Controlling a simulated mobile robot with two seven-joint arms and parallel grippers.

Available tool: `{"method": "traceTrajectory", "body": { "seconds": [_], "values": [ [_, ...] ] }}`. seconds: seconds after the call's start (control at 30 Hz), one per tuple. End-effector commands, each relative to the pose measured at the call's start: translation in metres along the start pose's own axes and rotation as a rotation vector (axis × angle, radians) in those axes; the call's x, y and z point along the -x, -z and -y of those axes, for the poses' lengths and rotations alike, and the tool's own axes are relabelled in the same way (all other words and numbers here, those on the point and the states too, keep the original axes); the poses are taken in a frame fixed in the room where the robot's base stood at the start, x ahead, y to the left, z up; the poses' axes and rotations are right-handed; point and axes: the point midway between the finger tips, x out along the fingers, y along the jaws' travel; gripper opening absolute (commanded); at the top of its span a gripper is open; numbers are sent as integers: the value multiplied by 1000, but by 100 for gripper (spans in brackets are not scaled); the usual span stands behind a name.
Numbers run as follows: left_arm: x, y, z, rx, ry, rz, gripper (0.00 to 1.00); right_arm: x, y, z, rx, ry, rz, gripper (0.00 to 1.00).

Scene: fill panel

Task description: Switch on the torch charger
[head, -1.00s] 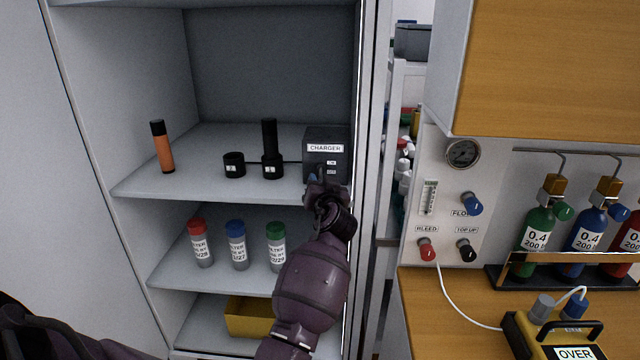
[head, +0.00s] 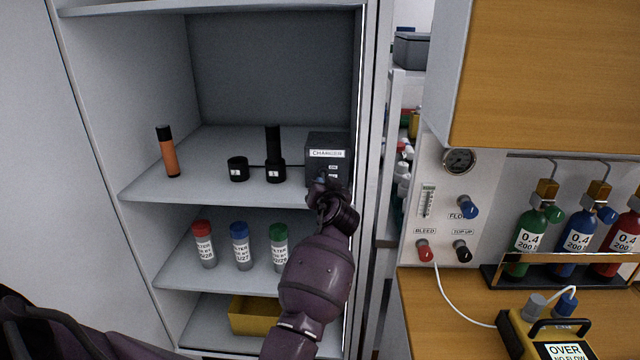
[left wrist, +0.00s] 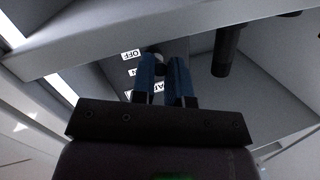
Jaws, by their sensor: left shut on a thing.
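The charger is a dark box (head: 318,168) with a white CHARGER label, at the right end of the upper cabinet shelf. Its front carries ON and OFF labels, which also show upside down in the left wrist view. My left gripper (head: 321,184) is at the charger's lower front. In the left wrist view its blue fingers (left wrist: 164,64) are shut on a small dark knob (left wrist: 156,58), the charger switch, beside the OFF and ON labels. The fingers hide most of the switch, so its setting cannot be told. My right gripper is not in view.
A black torch (head: 273,150) stands in a socket left of the charger, beside an empty-looking socket (head: 238,170). An orange torch (head: 170,158) stands further left. Several filter canisters (head: 240,246) are on the shelf below. The cabinet's right side wall is close to the charger.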

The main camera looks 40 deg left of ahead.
Motion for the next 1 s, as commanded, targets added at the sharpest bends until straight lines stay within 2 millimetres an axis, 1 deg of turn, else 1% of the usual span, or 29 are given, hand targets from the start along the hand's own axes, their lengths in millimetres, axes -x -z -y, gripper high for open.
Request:
{"method": "traceTrajectory", "body": {
  "seconds": [0.03, 0.17, 0.27, 0.5, 0.7, 0.8, 1.0],
  "values": [
    [2, 12, 4, 3, -7, 18, 0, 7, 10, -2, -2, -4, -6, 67],
    [3, 17, 6, -17, -30, 87, 0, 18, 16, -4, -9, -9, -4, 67],
    [4, 20, 7, -33, -49, 143, 0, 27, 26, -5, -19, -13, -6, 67],
    [4, 24, 9, -70, -93, 278, 0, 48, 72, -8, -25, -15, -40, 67],
    [4, 28, 10, -101, -129, 389, 0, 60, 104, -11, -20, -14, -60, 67],
    [3, 30, 10, -115, -146, 441, 0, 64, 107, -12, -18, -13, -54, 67],
    [1, 34, 11, -141, -179, 540, 0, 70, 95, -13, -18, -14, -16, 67]
  ]
}}
